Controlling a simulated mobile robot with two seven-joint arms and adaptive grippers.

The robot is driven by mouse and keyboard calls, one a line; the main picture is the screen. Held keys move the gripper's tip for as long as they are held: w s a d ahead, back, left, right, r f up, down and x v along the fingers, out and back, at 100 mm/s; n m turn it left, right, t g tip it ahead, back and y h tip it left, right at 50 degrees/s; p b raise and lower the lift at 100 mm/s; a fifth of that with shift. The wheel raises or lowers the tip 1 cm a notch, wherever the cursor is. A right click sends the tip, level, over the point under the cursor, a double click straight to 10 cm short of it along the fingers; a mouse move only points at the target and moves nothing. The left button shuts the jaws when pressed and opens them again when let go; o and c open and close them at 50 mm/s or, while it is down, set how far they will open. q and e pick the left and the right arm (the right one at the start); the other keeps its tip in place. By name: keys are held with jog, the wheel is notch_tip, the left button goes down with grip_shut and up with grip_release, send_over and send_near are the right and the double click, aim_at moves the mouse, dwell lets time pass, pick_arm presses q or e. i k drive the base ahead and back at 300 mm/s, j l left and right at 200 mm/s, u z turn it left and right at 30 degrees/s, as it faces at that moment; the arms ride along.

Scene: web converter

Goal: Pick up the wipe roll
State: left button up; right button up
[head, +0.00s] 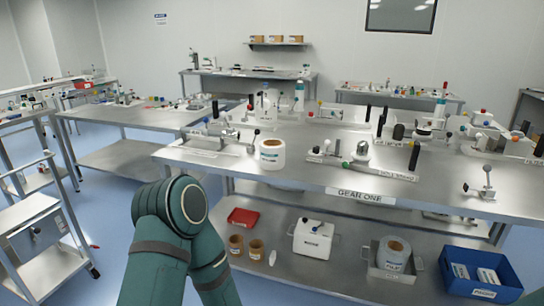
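A white roll (271,154) with a brown core and a small label stands upright on the steel table, near its front left edge. A second pale roll (393,254) with a brown core sits in a metal tray (376,271) on the lower shelf. The labels are too small to read, so I cannot tell which is the wipe roll. A bent teal part of my arm fills the lower left, in front of the table's left end. Neither of my grippers shows, and nothing in view touches either roll.
Clamp-like fixtures with handles (362,165) crowd the steel table (300,186). The lower shelf holds a red tray (243,217), brown cups (256,249), a white box (312,239) and a blue bin (480,274). A cart (45,240) stands at left, with blue floor beside it.

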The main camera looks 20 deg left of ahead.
aim_at(271, 151)
jog(key=i+j+z, duration=0.1)
jog(key=i+j, duration=0.2)
jog(key=i+j+z, duration=0.1)
jog(key=i+j, duration=0.2)
jog(key=j, duration=0.2)
jog(key=i+j+z, duration=0.1)
jog(key=i+j, duration=0.15)
jog(key=j, duration=0.2)
